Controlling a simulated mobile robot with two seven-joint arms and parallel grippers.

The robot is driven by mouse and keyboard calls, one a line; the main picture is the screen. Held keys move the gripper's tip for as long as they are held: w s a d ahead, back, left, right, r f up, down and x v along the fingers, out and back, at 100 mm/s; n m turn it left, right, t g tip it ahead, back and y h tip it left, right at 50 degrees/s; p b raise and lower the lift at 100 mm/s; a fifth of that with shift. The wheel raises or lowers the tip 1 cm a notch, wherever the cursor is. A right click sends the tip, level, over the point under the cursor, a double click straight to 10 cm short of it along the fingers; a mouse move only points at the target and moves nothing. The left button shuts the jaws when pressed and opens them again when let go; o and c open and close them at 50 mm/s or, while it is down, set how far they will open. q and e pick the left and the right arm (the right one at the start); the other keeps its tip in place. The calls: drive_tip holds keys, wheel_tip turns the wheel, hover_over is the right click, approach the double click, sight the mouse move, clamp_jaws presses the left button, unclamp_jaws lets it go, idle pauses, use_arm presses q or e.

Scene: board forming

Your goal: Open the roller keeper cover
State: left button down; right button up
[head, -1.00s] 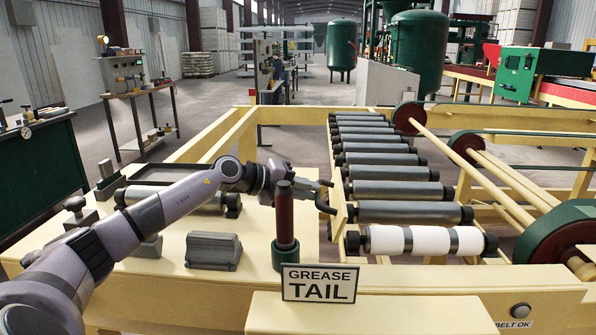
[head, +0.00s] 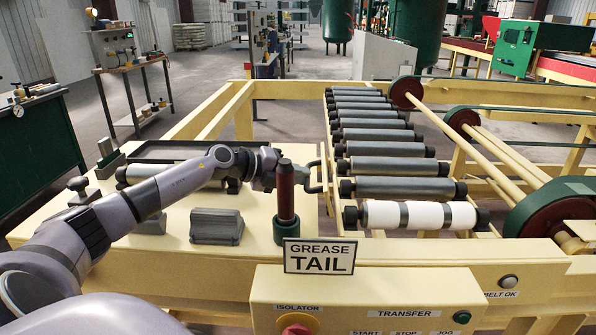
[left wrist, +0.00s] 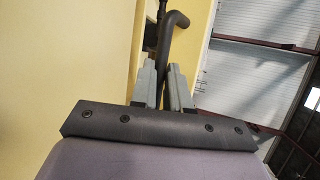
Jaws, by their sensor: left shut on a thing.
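My left gripper (head: 315,177) reaches past the red post to the left side frame of the roller bed. In the left wrist view its two grey fingers (left wrist: 163,86) are shut on a black bent handle (left wrist: 168,40), which stands beside a yellow panel (left wrist: 85,60). I cannot tell for sure whether this panel is the roller keeper cover. In the head view the red post partly hides the wrist, and the handle is hard to separate from the fingers. My right gripper is not in view.
The red post in a green base (head: 285,200) stands close to my left wrist. A "GREASE TAIL" sign (head: 320,257) is in front of it. Grey rollers (head: 392,165) and a white-banded roller (head: 420,215) lie to the right. A grey block (head: 216,226) sits below my forearm.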

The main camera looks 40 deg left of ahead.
use_arm(q)
drive_tip(key=shift+s+d+f, duration=0.15)
drive_tip(key=shift+d+f, duration=0.15)
drive_tip(key=shift+f, duration=0.45)
drive_tip(key=c, duration=1.4)
unclamp_jaws()
drive_tip(key=o, duration=0.3)
drive_tip(key=shift+w+f, duration=0.1)
drive_tip(key=shift+w, duration=0.25)
drive_tip(key=shift+r, duration=0.25)
drive_tip(key=shift+a, duration=0.1)
